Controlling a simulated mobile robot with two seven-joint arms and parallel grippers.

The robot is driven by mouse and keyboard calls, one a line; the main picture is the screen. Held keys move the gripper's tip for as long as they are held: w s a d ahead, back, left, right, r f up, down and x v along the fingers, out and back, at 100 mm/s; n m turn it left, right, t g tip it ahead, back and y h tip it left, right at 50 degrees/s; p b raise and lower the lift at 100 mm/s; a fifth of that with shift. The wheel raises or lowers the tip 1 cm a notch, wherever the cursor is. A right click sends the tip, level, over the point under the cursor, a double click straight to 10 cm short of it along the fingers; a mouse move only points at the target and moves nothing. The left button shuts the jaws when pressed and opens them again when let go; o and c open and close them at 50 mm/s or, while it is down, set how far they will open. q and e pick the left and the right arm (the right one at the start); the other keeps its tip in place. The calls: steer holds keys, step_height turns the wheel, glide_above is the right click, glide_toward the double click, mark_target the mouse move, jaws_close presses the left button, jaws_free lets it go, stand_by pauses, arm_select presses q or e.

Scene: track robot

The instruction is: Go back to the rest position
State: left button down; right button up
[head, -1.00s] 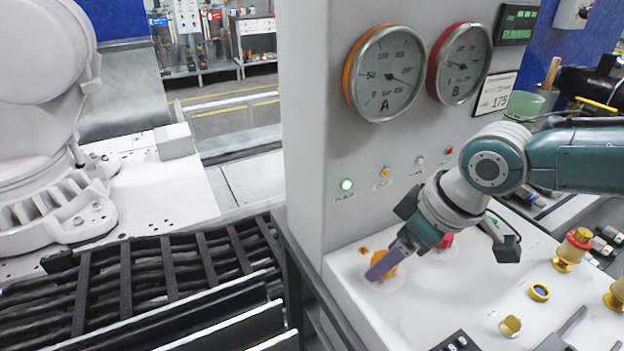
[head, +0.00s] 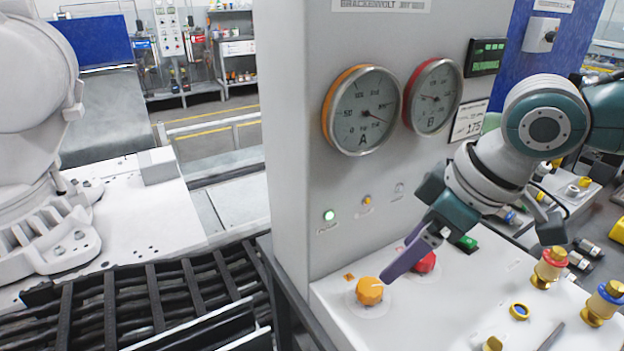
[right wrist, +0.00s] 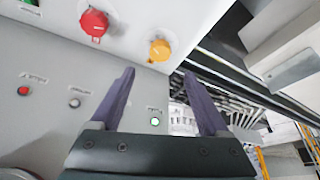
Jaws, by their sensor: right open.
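My right gripper (head: 396,268) hangs over the white sloped panel (head: 340,306), its purple fingers pointing down and left. In the right wrist view its two fingers (right wrist: 166,100) are spread with nothing between them. The orange knob (head: 370,291) stands on the panel below and left of the fingertips, apart from them as far as I can tell. The red knob (head: 425,262) is just behind and right of the fingers. Both the orange knob (right wrist: 160,50) and the red knob (right wrist: 94,22) show uncovered in the right wrist view. My left gripper is not in view.
Gauge A (head: 362,110) and gauge B (head: 433,97) are on the upright cabinet face, with a lit green lamp (head: 329,215) below. A dark slatted conveyor (head: 130,300) lies at left.

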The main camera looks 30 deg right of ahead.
steer(key=shift+s+r, duration=0.15)
steer(key=shift+r, duration=0.1)
stand_by(0.3)
steer(key=s+a+f+n+y, duration=0.1)
steer(key=s+a, duration=0.8)
steer(key=a, duration=0.5)
steer(key=s+d+r+m+h, duration=0.25)
steer(key=s+d+m, duration=0.3)
steer(key=s, duration=0.35)
step_height(320, 180, up, 34)
steer(key=n+p, duration=0.1)
steer(key=p, duration=3.3)
steer(key=shift+w+d+g+p, duration=0.2)
steer(key=shift+w+g+p, duration=0.1)
steer(key=shift+w+p, duration=0.15)
